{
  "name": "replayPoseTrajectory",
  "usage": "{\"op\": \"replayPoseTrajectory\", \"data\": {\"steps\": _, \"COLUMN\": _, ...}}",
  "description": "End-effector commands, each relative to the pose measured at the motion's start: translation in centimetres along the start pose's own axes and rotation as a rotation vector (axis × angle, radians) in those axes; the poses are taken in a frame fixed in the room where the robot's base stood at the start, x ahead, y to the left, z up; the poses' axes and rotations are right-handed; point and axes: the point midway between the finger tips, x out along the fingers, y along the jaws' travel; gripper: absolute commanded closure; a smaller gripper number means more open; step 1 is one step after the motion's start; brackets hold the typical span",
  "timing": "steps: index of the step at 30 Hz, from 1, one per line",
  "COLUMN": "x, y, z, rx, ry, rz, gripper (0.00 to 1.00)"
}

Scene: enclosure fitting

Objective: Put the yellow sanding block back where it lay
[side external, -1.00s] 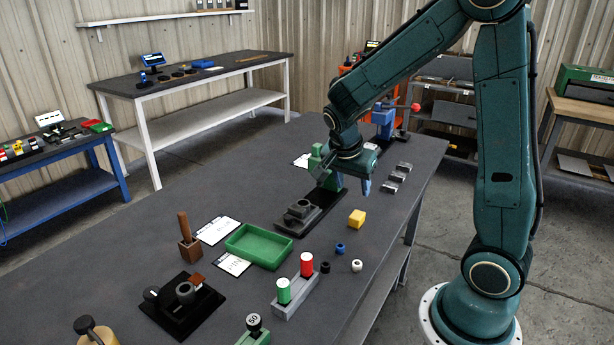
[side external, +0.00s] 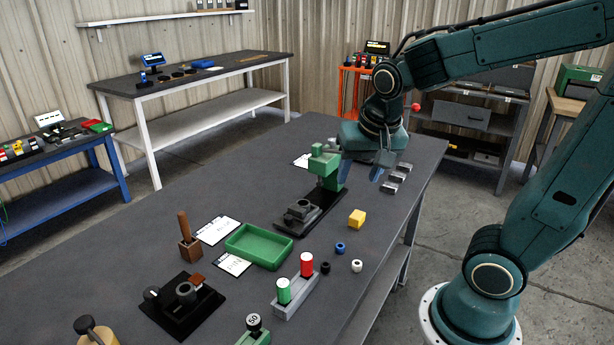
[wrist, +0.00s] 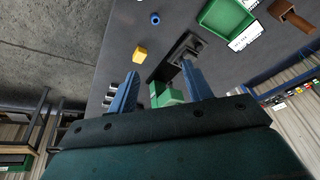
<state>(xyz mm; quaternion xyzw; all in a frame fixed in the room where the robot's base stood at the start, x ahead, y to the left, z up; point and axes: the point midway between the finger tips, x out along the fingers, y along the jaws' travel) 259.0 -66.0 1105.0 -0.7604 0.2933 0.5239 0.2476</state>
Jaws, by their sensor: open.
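The yellow sanding block (side external: 357,218) sits on the dark workbench, to the right of the black base of the green press (side external: 325,166). It also shows in the wrist view (wrist: 140,55), ahead of the left finger and apart from it. My gripper (side external: 361,173) is open and empty, raised behind the block near the press and the grey metal pieces (side external: 397,177). Its two blue fingers (wrist: 160,70) stand wide apart in the wrist view. In the side view the press hides part of one finger.
A green tray (side external: 258,247), a grey rack with green and red cylinders (side external: 297,287), a blue ring (side external: 340,248), a white ring (side external: 357,266) and a black fixture (side external: 180,305) stand nearer the camera. Bare bench surrounds the block's front and right sides.

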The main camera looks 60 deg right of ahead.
Motion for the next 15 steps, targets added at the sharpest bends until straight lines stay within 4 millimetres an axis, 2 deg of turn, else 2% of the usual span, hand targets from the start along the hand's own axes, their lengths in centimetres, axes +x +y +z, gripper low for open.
{"op": "replayPoseTrajectory", "data": {"steps": 6, "x": -3.5, "y": -0.1, "z": 3.3, "rx": -0.290, "ry": 0.032, "rz": -0.118, "gripper": 0.50}}
{"op": "replayPoseTrajectory", "data": {"steps": 15, "x": -6.5, "y": 0.5, "z": 7.4, "rx": -0.645, "ry": 0.099, "rz": -0.231, "gripper": 0.50}}
